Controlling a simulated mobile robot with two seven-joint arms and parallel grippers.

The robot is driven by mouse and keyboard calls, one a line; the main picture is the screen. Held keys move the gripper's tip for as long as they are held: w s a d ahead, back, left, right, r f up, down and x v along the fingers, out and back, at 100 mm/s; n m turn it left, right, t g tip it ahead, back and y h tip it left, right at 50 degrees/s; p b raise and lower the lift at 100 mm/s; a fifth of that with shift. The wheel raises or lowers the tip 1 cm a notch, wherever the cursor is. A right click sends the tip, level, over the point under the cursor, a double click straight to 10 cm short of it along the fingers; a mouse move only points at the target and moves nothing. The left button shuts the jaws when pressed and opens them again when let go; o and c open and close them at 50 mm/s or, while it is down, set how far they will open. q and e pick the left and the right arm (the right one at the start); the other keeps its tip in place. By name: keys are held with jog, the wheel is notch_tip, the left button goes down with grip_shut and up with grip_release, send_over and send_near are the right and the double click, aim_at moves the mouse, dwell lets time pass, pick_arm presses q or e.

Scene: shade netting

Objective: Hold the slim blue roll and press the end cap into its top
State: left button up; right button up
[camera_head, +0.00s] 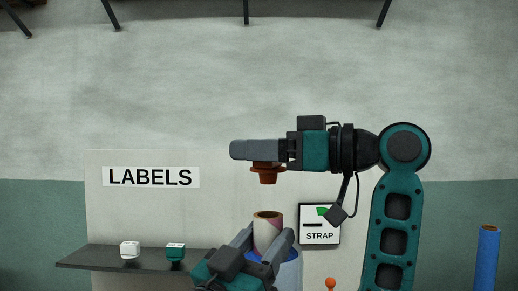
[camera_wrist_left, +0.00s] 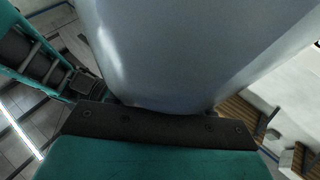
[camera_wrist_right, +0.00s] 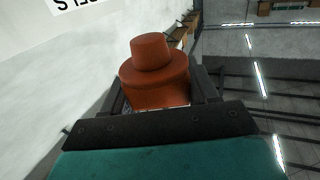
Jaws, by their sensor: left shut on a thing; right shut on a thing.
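My left gripper (camera_head: 265,243) is shut on an upright roll (camera_head: 267,230) with a brown open core at its top. This roll looks pale with a pinkish side in the head view, and pale blue-grey in the left wrist view (camera_wrist_left: 190,50). A slim, strong-blue roll (camera_head: 487,260) stands apart at the right edge. My right gripper (camera_head: 260,152) is shut on the orange-brown end cap (camera_head: 266,174), which also fills the middle of the right wrist view (camera_wrist_right: 155,78). The cap hangs above the held roll's top, roughly in line with it, with a clear gap between.
A dark shelf (camera_head: 100,258) at the left bears a white item (camera_head: 130,250) and a green item (camera_head: 175,252). A blue rounded thing (camera_head: 290,272) is partly hidden behind my left gripper. A STRAP sign (camera_head: 320,236) hangs behind. An orange knob (camera_head: 330,284) shows low down.

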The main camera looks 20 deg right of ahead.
jog(key=shift+f, duration=0.1)
dwell(0.3)
jog(key=shift+f, duration=1.95)
jog(key=shift+f, duration=1.5)
dwell(0.4)
jog(key=o, duration=1.1)
jog(key=shift+r, duration=0.1)
pick_arm(q)
grip_shut()
jog(key=o, duration=1.5)
grip_release()
jog(key=shift+c, duration=0.2)
pick_arm(e)
jog(key=v, duration=1.2)
